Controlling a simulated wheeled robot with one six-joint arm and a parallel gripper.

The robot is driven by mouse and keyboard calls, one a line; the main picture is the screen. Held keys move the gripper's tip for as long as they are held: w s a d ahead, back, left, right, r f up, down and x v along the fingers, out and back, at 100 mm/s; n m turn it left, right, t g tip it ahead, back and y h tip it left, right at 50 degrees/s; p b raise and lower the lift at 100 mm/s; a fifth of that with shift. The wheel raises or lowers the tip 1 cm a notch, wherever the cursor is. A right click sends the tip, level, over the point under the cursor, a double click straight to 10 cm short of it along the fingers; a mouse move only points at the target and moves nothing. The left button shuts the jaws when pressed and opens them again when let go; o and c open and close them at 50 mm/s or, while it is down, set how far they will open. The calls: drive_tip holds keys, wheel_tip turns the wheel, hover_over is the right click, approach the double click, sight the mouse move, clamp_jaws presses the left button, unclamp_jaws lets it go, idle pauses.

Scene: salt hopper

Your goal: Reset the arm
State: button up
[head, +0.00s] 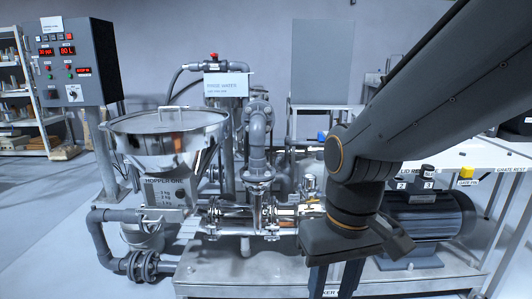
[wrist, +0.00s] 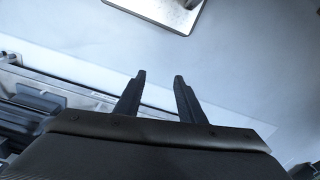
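My gripper (wrist: 158,78) shows in the wrist view with its two dark fingers apart and nothing between them. It points over bare pale floor. In the head view my gripper (head: 335,278) hangs downward at the lower right, in front of the steel skid. My dark arm comes in from the upper right and bends down to it. The gripper is apart from the hopper (head: 165,135), which stands to its left with its lid on.
The steel skid base (head: 240,277) carries pipes and valves beside the gripper. A dark motor (head: 430,215) and a white bench (head: 470,155) stand at right. A control panel (head: 75,62) and shelves (head: 28,120) are at left. Floor at lower left is clear.

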drive_tip(key=d+r+m+p, duration=0.2)
drive_tip(key=d+r+p, duration=0.6)
drive_tip(key=p, duration=0.8)
drive_tip(key=shift+s+d+r+m+h, duration=0.15)
drive_tip(key=shift+d+r+m+h, duration=0.2)
drive_tip(key=shift+r, duration=0.35)
drive_tip(key=shift+a, duration=0.1)
